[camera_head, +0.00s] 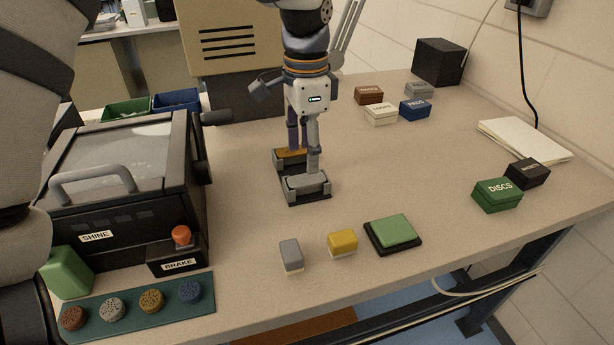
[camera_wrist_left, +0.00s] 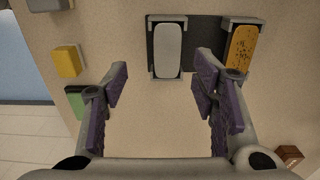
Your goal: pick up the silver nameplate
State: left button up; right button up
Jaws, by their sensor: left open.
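The silver nameplate (camera_head: 306,182) lies flat in a dark holder with grey end clips on the table. In the left wrist view the silver nameplate (camera_wrist_left: 168,52) is a pale rounded bar near the top. A speckled gold plate (camera_head: 291,154) lies in a similar holder beside it, and it also shows in the left wrist view (camera_wrist_left: 243,50). My left gripper (camera_head: 303,143) points down just above the plates, its purple-padded fingers open. In the left wrist view my left gripper (camera_wrist_left: 165,80) has nothing between its fingers. My right gripper is not in view.
A black SHINE machine (camera_head: 130,185) with a red-topped BRAKE box (camera_head: 178,255) stands left. A grey block (camera_head: 290,254), a yellow block (camera_head: 342,242) and a green block (camera_head: 393,230) sit near the front edge. Small boxes (camera_head: 381,114) stand behind right.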

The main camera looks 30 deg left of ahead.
aim_at(306, 179)
pick_arm(q)
jog(key=f, duration=0.4)
jog(key=w+f, duration=0.1)
jog(key=shift+a+f, duration=0.25)
jog(key=shift+f, duration=0.15)
jog(key=shift+f, duration=0.25)
jog(key=c, duration=1.2)
